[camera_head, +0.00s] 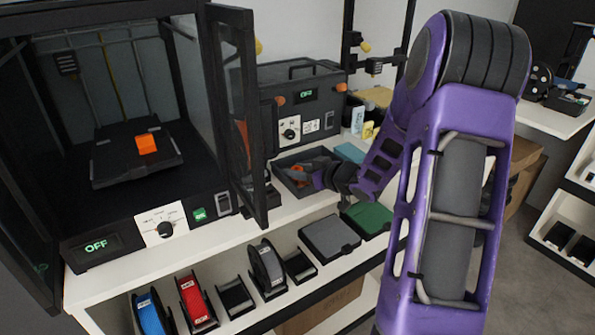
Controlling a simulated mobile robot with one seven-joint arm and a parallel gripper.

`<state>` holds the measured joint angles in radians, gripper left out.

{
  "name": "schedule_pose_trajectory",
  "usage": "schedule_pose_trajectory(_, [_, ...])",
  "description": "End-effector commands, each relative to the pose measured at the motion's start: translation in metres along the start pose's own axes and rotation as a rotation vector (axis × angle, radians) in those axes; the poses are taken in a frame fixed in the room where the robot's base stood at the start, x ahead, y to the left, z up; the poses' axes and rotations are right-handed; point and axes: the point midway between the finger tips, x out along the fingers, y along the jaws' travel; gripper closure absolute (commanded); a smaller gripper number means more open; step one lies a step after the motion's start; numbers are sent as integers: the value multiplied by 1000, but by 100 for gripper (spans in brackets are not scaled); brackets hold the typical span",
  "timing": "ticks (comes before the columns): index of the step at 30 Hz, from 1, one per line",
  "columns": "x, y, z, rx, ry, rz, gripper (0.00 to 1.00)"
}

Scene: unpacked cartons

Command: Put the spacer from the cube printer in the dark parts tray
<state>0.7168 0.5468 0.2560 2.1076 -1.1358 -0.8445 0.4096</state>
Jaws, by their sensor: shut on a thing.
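My gripper (306,175) is at the dark parts tray (284,184) on the bench, low over it or inside it. It is shut on a small orange part (297,172), mostly hidden by the fingers. I cannot make out its shape or whether it touches the tray floor. The large enclosed printer (105,235) on the left has its door swung open and its display reads OFF. An orange block (147,143) sits on its dark print bed (112,172). I cannot tell from its shape whether the held part is the spacer.
The open printer door (232,100) stands upright just left of the tray. A second dark machine (305,95) stands behind it. A teal box (350,153) is right of the tray.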

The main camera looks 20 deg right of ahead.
Motion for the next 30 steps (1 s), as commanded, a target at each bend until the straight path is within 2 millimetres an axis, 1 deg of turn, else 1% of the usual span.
schedule_pose_trajectory(1, [1, -1, 8, 4, -10, -1, 100])
schedule_pose_trajectory(8, [3, -2, 18, 6, -18, -2, 100])
schedule_pose_trajectory(11, [3, -2, 19, 7, -20, -2, 100])
schedule_pose_trajectory(12, [3, -2, 19, 7, -21, -2, 55])
schedule_pose_trajectory(13, [3, -2, 20, 7, -21, -2, 50])
schedule_pose_trajectory(25, [3, -2, 19, 5, -22, -4, 50])
schedule_pose_trajectory(30, [-5, 0, 5, 6, -22, 0, 50])
